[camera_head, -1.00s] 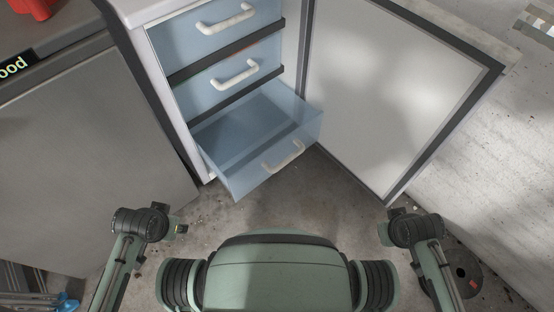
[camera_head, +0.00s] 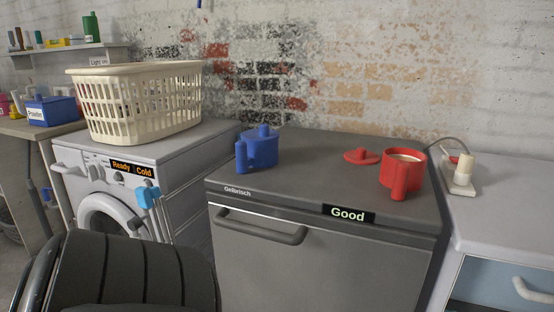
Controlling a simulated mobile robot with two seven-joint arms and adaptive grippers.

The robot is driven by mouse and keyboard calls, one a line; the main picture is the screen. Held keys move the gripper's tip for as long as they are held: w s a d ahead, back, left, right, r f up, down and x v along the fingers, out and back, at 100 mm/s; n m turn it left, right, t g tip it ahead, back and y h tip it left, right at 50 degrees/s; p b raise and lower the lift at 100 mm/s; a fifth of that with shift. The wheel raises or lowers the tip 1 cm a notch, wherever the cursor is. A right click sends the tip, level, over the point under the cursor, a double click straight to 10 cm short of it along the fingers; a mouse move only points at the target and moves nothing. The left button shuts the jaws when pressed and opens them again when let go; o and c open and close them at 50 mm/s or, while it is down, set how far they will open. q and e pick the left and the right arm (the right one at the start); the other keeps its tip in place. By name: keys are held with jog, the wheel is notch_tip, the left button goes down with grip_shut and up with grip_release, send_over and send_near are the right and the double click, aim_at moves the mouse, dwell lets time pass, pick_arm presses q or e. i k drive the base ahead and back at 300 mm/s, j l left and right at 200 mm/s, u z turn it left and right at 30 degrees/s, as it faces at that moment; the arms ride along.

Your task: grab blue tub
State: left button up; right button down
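A blue tub (camera_head: 262,152) with a handle on its left side and a knobbed lid on top stands upright at the back left of the grey appliance's top (camera_head: 320,170). Another blue container (camera_head: 52,112), a box with a white label, sits on a table at the far left. Neither of my grippers shows in the head view now. A dark ribbed part of my own body fills the lower left corner.
An open red tub (camera_head: 398,178) with pale contents stands right of the blue tub, its red lid (camera_head: 361,156) beside it. A cream laundry basket (camera_head: 140,105) sits on the washing machine (camera_head: 165,160). The front of the grey top is clear.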

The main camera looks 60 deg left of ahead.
aim_at(259, 155)
jog(key=u, duration=2.05)
jog(key=i+j+z, duration=0.15)
jog(key=z, duration=0.25)
jog(key=i+j+z, duration=0.1)
jog(key=j+z, duration=0.25)
